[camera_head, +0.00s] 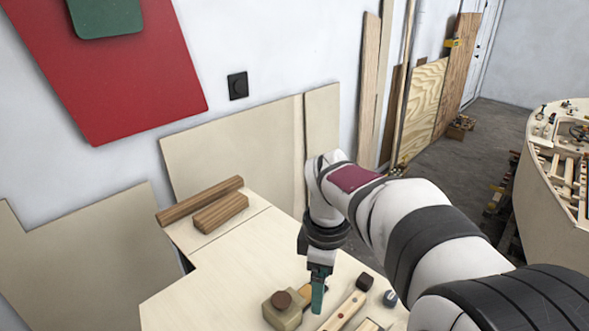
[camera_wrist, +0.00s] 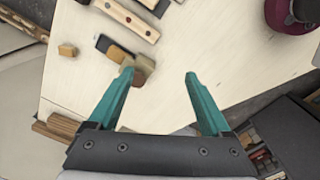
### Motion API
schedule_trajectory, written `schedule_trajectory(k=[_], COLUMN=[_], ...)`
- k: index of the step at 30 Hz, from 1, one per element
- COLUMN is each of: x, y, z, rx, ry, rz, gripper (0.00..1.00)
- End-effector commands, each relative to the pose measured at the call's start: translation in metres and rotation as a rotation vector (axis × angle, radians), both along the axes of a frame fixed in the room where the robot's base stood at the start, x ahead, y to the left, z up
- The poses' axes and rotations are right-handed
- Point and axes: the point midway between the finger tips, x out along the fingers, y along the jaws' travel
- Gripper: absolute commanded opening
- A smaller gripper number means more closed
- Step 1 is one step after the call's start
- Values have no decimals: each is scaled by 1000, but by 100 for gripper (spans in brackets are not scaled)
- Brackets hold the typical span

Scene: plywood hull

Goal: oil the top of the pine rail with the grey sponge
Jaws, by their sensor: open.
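A pale pine rail with dark round spots (camera_head: 345,311) lies on the table at the lower right of the head view. In the wrist view a spotted rail (camera_wrist: 127,18) lies near the top edge. A small dark grey block (camera_head: 365,282) is by the rail's far end and may be the grey sponge; I cannot be sure. My gripper (camera_head: 317,298) is above the table, left of the rail, fingers down. In the wrist view its teal fingers (camera_wrist: 160,76) are wide apart with nothing held. A brown block (camera_wrist: 144,66) shows beside the left fingertip.
Two brown wooden blocks (camera_head: 221,211) lie at the table's far left. A small wooden block (camera_wrist: 67,49) is at left in the wrist view. The table's middle (camera_head: 235,265) is clear.

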Motion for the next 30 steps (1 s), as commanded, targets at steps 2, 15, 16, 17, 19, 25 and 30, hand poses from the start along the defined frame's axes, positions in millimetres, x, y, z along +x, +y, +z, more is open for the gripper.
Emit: schedule_trajectory(k=[2,15,16,17,19,25,30], x=[40,122,122,122,121,122,124], y=[11,39,38,39,38,37,35], z=[-17,-67,-67,-67,-67,-74,-104], rx=[-35,-135,-135,-135,-135,-134,-133], ry=[-5,-3,-3,-3,-3,-1,0], rz=[299,1062,1062,1061,1060,1059,1058], gripper=[82,82,82,82,82,82,82])
